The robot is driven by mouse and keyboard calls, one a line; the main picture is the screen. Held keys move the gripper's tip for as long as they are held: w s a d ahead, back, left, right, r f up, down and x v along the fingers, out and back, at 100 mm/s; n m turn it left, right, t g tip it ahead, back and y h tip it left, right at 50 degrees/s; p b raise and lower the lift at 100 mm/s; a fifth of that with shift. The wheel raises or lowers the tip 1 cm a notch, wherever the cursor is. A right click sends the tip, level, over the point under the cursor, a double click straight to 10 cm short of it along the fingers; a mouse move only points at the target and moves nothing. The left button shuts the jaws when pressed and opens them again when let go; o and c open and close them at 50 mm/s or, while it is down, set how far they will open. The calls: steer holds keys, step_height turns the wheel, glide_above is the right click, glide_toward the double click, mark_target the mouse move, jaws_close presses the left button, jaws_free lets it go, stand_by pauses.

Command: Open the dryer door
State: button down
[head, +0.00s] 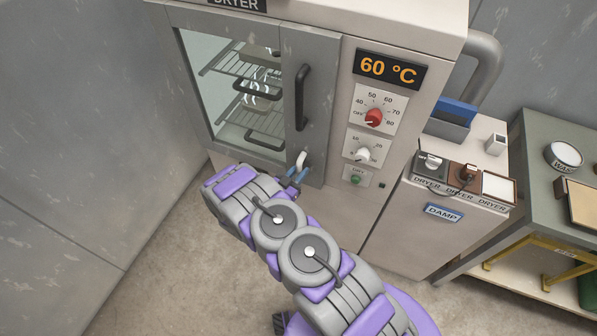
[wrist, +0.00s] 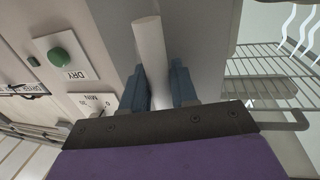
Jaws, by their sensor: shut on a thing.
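The dryer door (head: 311,60) is a grey panel with a glass window and a black vertical bar handle (head: 302,97). It looks flush with the dryer front. A white lever (head: 301,159) sits low on the door, below the black handle. My gripper (head: 292,175) is at this lever, with its blue fingers closed on it. In the wrist view, the white lever (wrist: 149,48) stands between the two blue fingers of my gripper (wrist: 160,85). The exact contact is partly hidden in the head view.
Right of the door are the 60 °C display (head: 387,68), a red knob (head: 374,117), a white knob (head: 362,154) and a green DRY button (head: 356,180). Steam shows by the racks (head: 240,65) behind the glass. A side cabinet (head: 410,230) stands right; open floor lies left.

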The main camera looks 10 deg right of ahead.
mark_target(289, 151)
steer(key=shift+w+a+r+m, duration=0.1)
steer(key=shift+a+m, duration=0.05)
steer(key=shift+m, duration=0.15)
steer(key=a+m+p, duration=0.1)
steer(key=m, duration=0.1)
steer(key=w+a+r+m+y+p, duration=0.1)
steer(key=m+p, duration=0.1)
steer(key=m, duration=0.1)
steer(key=w+a+m+p, duration=0.1)
steer(key=m, duration=0.2)
steer(key=shift+w+r+y, duration=0.15)
steer(key=shift+r+y, duration=0.25)
steer(key=m, duration=0.2)
steer(key=a+r+m+y, duration=0.1)
steer(key=shift+w+r, duration=0.1)
steer(key=shift+w, duration=0.15)
steer(key=shift+w+a+r+m+y+b, duration=0.1)
steer(key=shift+r+m+y+b, duration=0.35)
steer(key=shift+m+b, duration=0.6)
steer(key=shift+r+m, duration=0.3)
steer(key=shift+m, duration=0.25)
steer(key=shift+r+b, duration=0.1)
steer(key=shift+b, duration=0.2)
